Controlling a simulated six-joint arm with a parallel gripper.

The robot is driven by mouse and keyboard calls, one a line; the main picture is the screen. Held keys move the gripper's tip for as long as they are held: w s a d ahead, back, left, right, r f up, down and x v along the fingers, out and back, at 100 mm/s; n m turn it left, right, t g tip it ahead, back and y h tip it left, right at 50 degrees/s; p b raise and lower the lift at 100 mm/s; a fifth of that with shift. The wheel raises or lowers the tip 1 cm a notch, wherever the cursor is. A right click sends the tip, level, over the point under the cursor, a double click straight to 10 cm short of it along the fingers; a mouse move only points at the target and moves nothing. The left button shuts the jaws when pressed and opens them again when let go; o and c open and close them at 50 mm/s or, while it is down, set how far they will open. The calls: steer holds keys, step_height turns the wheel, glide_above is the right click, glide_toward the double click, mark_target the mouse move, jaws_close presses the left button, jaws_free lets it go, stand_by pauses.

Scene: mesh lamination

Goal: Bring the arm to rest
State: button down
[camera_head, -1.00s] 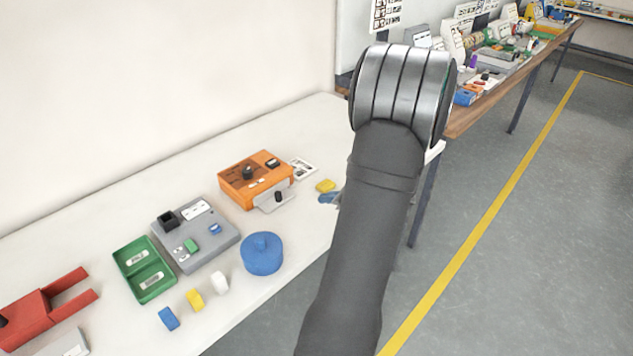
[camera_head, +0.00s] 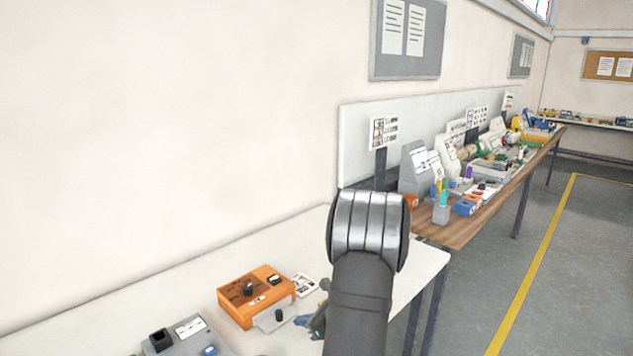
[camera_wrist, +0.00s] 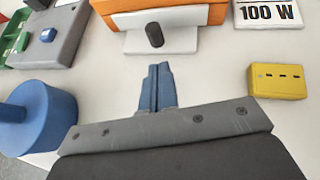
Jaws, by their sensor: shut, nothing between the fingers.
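My gripper (camera_wrist: 157,70) shows in the wrist view with its two blue fingers closed together and nothing between them. It is in front of the black knob (camera_wrist: 154,35) on the light plate of an orange box (camera_wrist: 160,14), over the white table (camera_wrist: 205,78). In the head view my arm rises from the bottom centre and its silver joint covers part of the table. There the blue gripper tip (camera_head: 302,320) shows only in part, left of the arm, near the front of the orange box (camera_head: 240,301).
In the wrist view a blue round lidded thing (camera_wrist: 45,112) stands at left and a yellow block (camera_wrist: 278,82) at right. A grey box (camera_wrist: 48,42) is at the upper left. In the head view a wooden bench (camera_head: 470,222) with many items stands behind my arm.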

steer(key=shift+w+a+f, duration=0.1)
steer(key=shift+w+a, duration=0.45)
steer(key=shift+a, duration=0.3)
steer(key=shift+w+a, duration=0.5)
steer(key=shift+a, duration=0.3)
